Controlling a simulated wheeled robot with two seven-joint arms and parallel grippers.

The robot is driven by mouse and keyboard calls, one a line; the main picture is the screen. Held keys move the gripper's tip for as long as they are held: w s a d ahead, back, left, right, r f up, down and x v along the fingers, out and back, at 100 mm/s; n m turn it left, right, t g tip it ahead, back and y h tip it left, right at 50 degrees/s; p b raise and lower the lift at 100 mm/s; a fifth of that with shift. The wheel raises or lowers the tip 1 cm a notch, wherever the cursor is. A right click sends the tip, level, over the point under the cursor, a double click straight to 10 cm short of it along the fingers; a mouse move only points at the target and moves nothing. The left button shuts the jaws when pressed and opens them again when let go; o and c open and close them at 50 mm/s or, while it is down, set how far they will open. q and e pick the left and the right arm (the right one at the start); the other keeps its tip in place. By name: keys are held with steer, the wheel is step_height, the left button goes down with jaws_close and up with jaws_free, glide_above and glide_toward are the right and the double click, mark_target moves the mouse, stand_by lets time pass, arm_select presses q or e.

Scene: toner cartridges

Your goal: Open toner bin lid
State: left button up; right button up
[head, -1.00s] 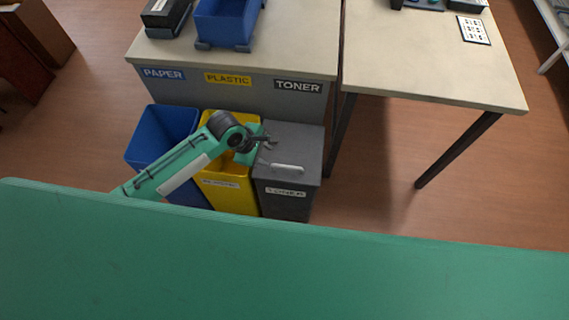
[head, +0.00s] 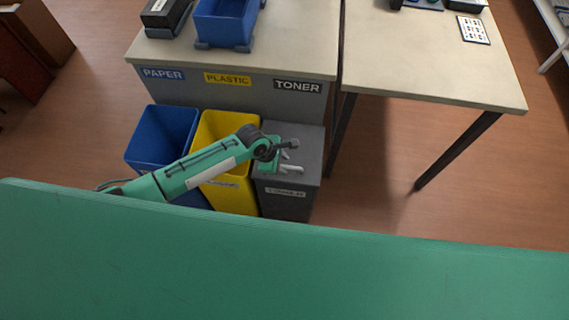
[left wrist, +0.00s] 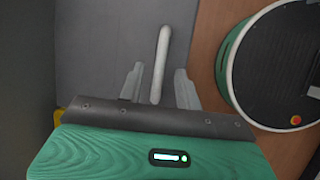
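The dark grey toner bin (head: 287,203) stands at the right end of the bin row. Its grey lid (head: 312,140) lies flat and shut, with a pale bar handle (head: 291,169) near the front. My left gripper (head: 291,150) is over the lid, just behind the handle in the head view. In the left wrist view my left gripper (left wrist: 159,85) is open, one finger on each side of the handle (left wrist: 161,58), with gaps to both fingers. I cannot tell how far the fingers are above the lid (left wrist: 95,45). My right gripper is not in view.
A yellow bin (head: 235,191) and a blue bin (head: 160,139) stand open to the left, partly under my left arm. Behind them is a desk (head: 290,40) with a TONER label (head: 298,86) on its front. A second table (head: 430,65) stands to the right.

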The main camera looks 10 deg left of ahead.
arm_select(q)
steer(key=shift+x, duration=0.95)
jaws_close()
